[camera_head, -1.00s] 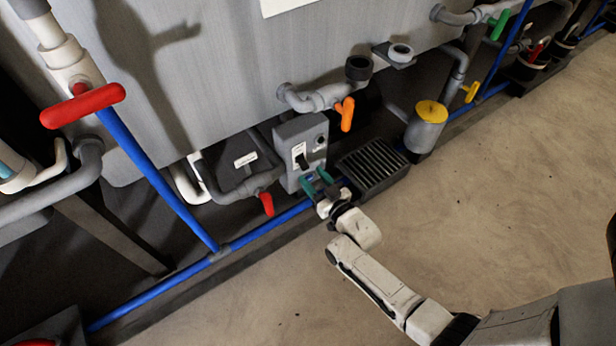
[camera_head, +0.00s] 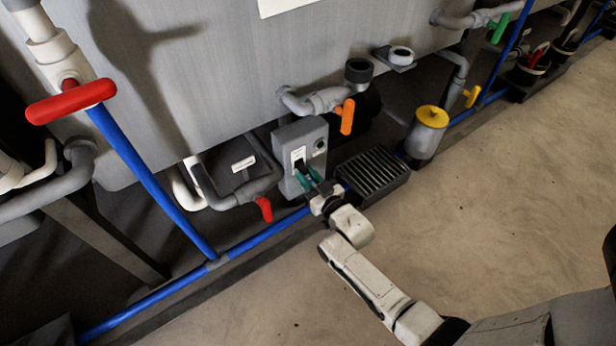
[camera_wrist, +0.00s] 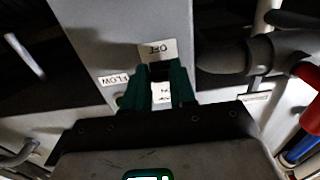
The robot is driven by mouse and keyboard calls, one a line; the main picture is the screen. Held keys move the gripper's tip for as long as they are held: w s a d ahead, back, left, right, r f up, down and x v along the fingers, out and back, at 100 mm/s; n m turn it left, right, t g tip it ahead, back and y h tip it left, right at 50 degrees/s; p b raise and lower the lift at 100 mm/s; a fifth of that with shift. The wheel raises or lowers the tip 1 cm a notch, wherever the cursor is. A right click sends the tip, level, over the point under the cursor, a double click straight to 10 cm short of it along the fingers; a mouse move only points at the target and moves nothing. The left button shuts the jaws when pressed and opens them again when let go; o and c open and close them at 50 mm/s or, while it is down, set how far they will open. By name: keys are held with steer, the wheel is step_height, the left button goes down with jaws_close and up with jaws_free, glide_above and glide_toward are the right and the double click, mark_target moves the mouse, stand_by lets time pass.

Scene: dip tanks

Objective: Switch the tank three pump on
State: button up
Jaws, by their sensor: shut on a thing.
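The grey pump switch box (camera_head: 313,137) stands under the tank in the middle of the head view. Its face (camera_wrist: 125,35) fills the upper middle of the wrist view. A black switch lever (camera_head: 299,165) sits on that face. My gripper (camera_head: 309,179) is at the lower part of the box front. In the wrist view its green fingers (camera_wrist: 158,88) stand either side of the dark lever (camera_wrist: 160,71) and are shut on it, hiding most of it. An upside-down OFF label (camera_wrist: 157,51) lies beyond the fingertips. Another label (camera_wrist: 162,94) shows partly between the fingers.
A FLOW label (camera_wrist: 113,80) is beside the fingers. A black grate (camera_head: 372,175) sits right of the box. An orange valve handle (camera_head: 347,117) is above it. A red handle (camera_head: 264,209) hangs left. A blue pipe (camera_head: 250,239) runs low along the floor. Open floor lies right.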

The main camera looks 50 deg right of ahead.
mark_target(302, 169)
jaws_close()
steer(key=r+g+p, duration=0.1)
steer(key=p, duration=0.2)
steer(key=shift+s+r+g+p, duration=0.1)
steer(key=shift+r+g+p, duration=0.1)
steer(key=shift+g+p, duration=0.15)
steer(key=g+p, duration=0.1)
steer(key=r+g+y+p, duration=0.1)
steer(key=p, duration=0.1)
steer(key=shift+a+g, duration=0.15)
steer(key=shift+g, duration=0.1)
steer(key=g+p, duration=0.1)
steer(key=r+g+y+p, duration=0.1)
steer(key=p, duration=0.1)
steer(key=r+g+p, duration=0.1)
steer(key=g+p, duration=0.1)
steer(key=shift+w+d, duration=0.2)
steer(key=shift+w, duration=0.05)
steer(key=g+p, duration=0.1)
steer(key=g+y+p, duration=0.1)
steer(key=p, duration=0.1)
steer(key=shift+w+g, duration=0.2)
steer(key=shift+g, duration=0.1)
